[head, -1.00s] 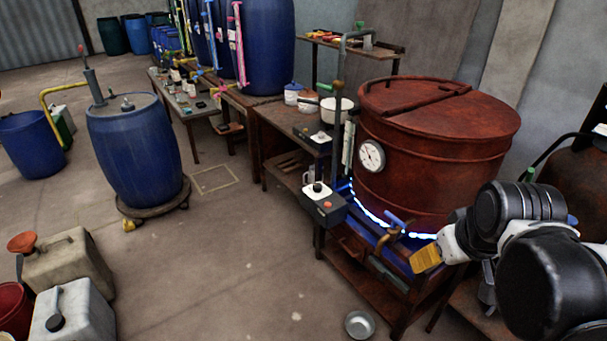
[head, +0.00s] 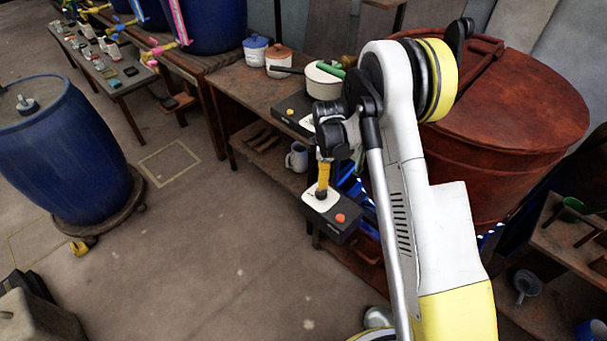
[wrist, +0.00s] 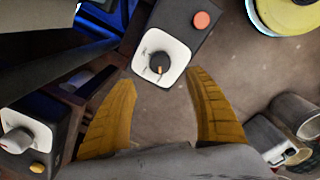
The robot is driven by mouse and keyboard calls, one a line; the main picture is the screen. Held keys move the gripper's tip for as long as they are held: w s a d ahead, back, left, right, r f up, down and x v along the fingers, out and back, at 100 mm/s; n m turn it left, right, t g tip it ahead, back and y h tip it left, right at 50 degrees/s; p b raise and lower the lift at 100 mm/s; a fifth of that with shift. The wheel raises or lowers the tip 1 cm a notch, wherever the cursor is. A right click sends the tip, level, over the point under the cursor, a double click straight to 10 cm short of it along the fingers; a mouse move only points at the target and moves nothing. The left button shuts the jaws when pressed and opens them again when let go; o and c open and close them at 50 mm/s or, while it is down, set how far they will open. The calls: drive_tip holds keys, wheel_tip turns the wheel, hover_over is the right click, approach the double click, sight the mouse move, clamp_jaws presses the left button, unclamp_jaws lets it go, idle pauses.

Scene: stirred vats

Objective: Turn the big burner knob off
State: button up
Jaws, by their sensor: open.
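The big burner's control box (head: 340,222) has a white plate, a black knob and a red button, and sits at the front of the big rusty red vat (head: 500,130). In the wrist view the knob (wrist: 159,62) shows on its white plate, with a small orange-brown mark. My gripper (head: 323,190) is right over the plate in the head view, its yellow finger covering most of the knob. In the wrist view my open gripper (wrist: 161,77) has one yellow finger each side of the knob's line, apart from it. Contact cannot be told.
A second box (wrist: 30,135) with a pale knob and yellow button is at the lower left of the wrist view. A mug (head: 297,157) stands on the shelf left of my gripper. A pot (head: 324,82) is behind. Blue-white glow shows under the vat.

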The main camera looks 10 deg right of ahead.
sight(322, 192)
wheel_tip(322, 192, down, 11)
drive_tip(key=b, duration=0.4)
drive_tip(key=shift+w+d, duration=0.1)
drive_tip(key=shift+w, duration=0.05)
drive_tip(key=c, duration=1.2)
